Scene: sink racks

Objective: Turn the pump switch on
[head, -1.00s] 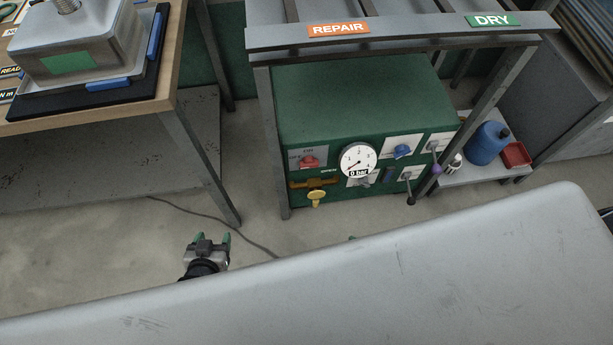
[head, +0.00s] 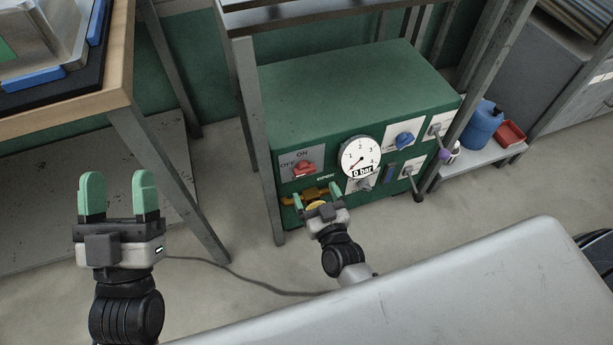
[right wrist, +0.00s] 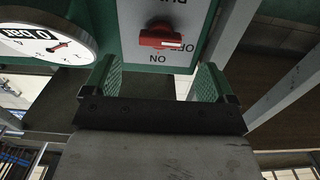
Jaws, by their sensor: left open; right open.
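The red pump switch (head: 304,169) is on a plate marked ON and OFF, at the upper left of the green unit's front (head: 289,207). In the right wrist view, the switch (right wrist: 160,38) appears upside down, its white mark towards OFF. My right gripper (head: 317,195) is open and empty, below the switch and in front of the yellow valve handle, which it partly hides. In the right wrist view, the switch lies beyond and between its open fingers (right wrist: 159,78), apart from them. My left gripper (head: 118,190) is open and empty over the floor, left of the unit.
The gauge (head: 360,158) reads 0 bar. A blue knob (head: 404,140) and levers are further right on the panel. A metal frame leg (head: 259,145) stands left of the panel. A workbench (head: 112,93) is at the left. A cable (head: 250,282) lies on the floor.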

